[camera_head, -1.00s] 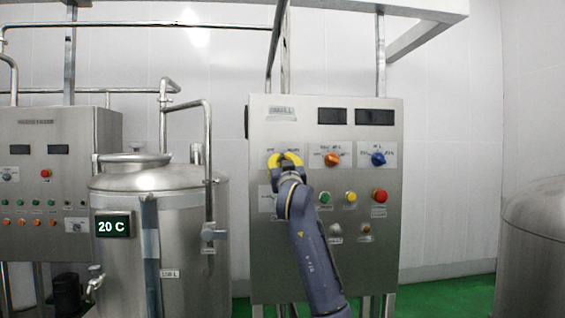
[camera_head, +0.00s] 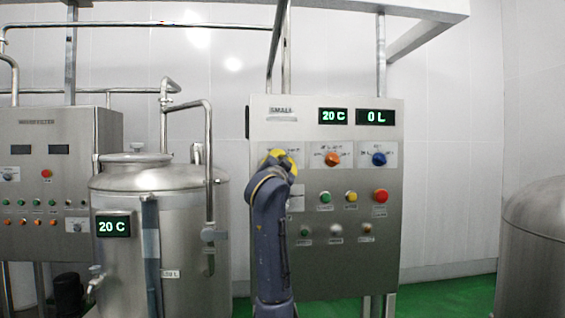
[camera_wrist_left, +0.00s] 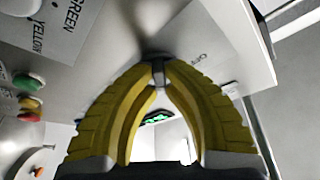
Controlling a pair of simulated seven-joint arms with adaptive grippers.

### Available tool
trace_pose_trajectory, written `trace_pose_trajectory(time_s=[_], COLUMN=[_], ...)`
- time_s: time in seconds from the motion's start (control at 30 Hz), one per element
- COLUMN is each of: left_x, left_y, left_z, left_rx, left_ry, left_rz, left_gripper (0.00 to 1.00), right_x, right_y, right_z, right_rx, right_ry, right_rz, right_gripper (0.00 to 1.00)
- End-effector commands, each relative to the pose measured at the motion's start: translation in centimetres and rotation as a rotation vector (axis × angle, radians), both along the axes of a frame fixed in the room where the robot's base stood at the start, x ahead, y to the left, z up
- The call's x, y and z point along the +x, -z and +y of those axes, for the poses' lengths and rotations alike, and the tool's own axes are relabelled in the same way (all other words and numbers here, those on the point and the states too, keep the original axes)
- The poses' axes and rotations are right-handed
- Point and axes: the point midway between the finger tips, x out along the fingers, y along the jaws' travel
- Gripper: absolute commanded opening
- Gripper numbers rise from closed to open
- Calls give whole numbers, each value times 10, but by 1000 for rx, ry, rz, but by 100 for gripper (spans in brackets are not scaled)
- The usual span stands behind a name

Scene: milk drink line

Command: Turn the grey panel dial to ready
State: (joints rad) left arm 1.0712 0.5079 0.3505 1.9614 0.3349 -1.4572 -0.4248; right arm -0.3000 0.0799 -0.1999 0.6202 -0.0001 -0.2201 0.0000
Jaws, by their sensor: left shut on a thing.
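The steel control panel (camera_head: 350,265) stands in the middle of the head view, with its upper displays lit "20 C" (camera_head: 333,116) and "0 L" (camera_head: 376,117). My left gripper (camera_head: 279,156), with yellow fingers, is at the panel's upper left and hides the grey dial there in the head view. In the left wrist view the fingertips (camera_wrist_left: 158,68) close on the small grey dial (camera_wrist_left: 158,76). The dial's pointer and the label marks around it are mostly hidden, so I cannot read its setting. My right gripper is in no view.
An orange knob (camera_head: 332,159) and a blue knob (camera_head: 378,159) sit to the right of my gripper. Green, yellow and red buttons (camera_head: 380,196) are below them. A steel tank (camera_head: 190,270) reading "20 C" stands left of the panel, and another tank (camera_head: 540,240) at the right.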

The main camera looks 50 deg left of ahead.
Motion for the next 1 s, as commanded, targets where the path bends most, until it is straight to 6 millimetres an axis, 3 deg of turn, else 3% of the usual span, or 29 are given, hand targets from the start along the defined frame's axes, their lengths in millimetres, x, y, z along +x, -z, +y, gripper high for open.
trace_pose_trajectory(time_s=[0.73, 0.77, 0.8, 0.93, 1.0], left_x=[0, 0, 0, 0, 0], left_y=[-1, -1, -1, -1, 0], left_z=[0, 0, 0, 0, 0], left_rx=[44, 44, 44, 44, 44], left_ry=[0, 0, 0, 0, 0], left_rz=[64, 64, 63, 63, 63], left_gripper=[0, 11, 16, 31, 34], right_x=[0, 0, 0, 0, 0], right_y=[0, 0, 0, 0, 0], right_z=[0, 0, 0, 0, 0], right_rx=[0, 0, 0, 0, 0], right_ry=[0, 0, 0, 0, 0], right_rz=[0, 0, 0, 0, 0], right_gripper=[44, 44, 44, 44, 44])
